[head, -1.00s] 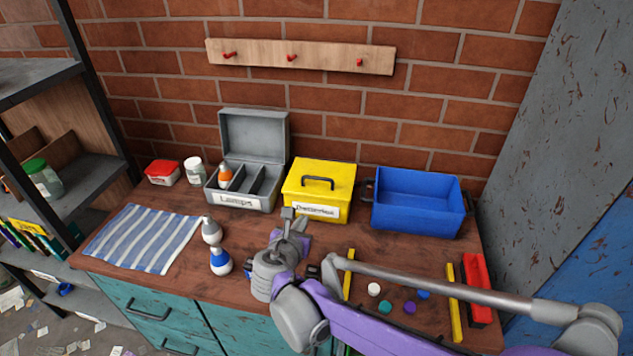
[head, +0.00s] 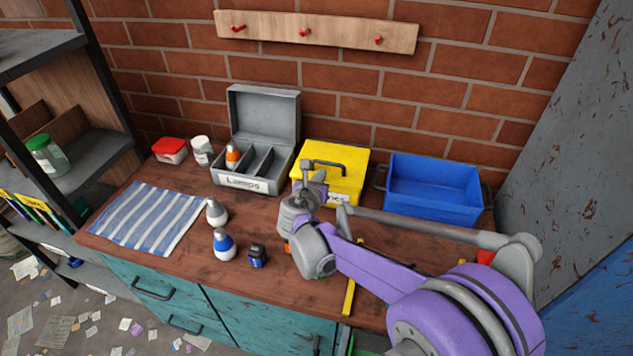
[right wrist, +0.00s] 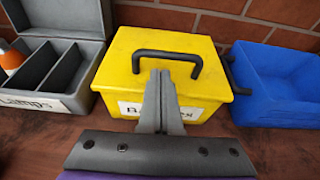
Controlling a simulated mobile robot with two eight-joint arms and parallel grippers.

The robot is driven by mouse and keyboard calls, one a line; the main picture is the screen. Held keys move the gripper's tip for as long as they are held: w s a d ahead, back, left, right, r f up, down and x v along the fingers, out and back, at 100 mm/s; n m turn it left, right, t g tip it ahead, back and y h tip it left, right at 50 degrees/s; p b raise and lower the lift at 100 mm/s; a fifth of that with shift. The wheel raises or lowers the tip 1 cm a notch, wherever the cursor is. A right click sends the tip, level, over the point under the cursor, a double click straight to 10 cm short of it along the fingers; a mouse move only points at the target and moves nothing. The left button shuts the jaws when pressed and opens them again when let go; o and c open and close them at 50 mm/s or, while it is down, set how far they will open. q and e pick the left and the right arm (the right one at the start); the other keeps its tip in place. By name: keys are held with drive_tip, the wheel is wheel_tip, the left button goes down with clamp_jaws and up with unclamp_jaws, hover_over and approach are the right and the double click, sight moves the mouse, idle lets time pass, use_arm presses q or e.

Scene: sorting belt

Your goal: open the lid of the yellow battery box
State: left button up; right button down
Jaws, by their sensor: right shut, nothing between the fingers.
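The yellow battery box (head: 345,153) stands at the back of the bench with its lid down. A black handle sits on the lid, and a white label, partly covered by my gripper, is on the front. My right gripper (head: 308,166) is at the box's front left side in the head view. In the right wrist view its fingers (right wrist: 161,78) are shut with nothing between them, and the box (right wrist: 122,68) is behind them. My left gripper is not in view.
The grey lamp box (head: 265,115), lid open, stands left of the yellow box. The blue bin (head: 433,190) is close on its right. Two bulbs (head: 217,212) and a small dark blue item (head: 257,256) lie in front. A striped cloth (head: 150,218) covers the bench's left.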

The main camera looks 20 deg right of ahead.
drive_tip(key=shift+w+d+f, duration=0.25)
drive_tip(key=shift+w+d, duration=0.15)
drive_tip(key=shift+w, duration=0.1)
drive_tip(key=shift+r, duration=0.1)
